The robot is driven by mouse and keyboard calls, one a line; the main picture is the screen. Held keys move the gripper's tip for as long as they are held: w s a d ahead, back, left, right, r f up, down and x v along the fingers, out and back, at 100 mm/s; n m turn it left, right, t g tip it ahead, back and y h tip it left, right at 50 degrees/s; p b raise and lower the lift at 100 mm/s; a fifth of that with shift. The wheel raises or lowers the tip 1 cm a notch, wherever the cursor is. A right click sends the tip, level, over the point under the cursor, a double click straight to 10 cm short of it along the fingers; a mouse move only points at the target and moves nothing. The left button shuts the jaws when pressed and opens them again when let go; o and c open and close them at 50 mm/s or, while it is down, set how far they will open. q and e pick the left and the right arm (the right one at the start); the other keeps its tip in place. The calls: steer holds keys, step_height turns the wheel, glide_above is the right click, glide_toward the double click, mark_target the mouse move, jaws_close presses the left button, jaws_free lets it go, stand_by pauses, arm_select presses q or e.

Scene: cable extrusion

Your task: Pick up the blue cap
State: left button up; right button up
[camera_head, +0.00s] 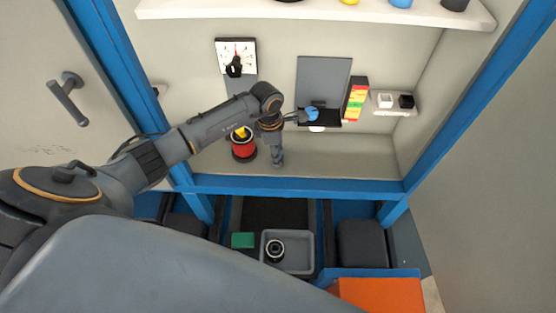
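A small blue cap (312,114) is at the black ledge at the foot of a grey panel on the back wall. My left arm reaches in from the left. Its gripper (304,117) is at the cap's left side, small and partly merged with the dark ledge. Whether the fingers touch the cap or are closed on it cannot be made out. Another blue object (400,3) stands on the upper white shelf, cut off by the top edge. My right gripper is not in view.
A red container (243,150) with something yellow stands below my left forearm. A multicoloured stack (356,99) stands right of the panel, beside a small shelf (393,108) with white and black blocks. A grey tray (298,263) holds a dark ring. Blue frame bars (300,185) border the opening.

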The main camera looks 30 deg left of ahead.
arm_select(q)
steer(key=shift+r, duration=0.1)
steer(key=c, duration=0.9)
steer(key=shift+c, duration=0.2)
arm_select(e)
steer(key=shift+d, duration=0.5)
arm_select(q)
steer(key=shift+r, duration=0.15)
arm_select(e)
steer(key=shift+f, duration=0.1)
arm_select(q)
steer(key=shift+r, duration=0.25)
step_height(320, 180, up, 2)
steer(key=shift+w+r+b, duration=0.1)
steer(key=shift+b, duration=1)
steer(key=s+d+r+b, duration=0.3)
steer(key=s+d+r, duration=0.6)
steer(key=s+r, duration=0.1)
steer(key=shift+s+b, duration=0.35)
steer(key=shift+s, duration=0.15)
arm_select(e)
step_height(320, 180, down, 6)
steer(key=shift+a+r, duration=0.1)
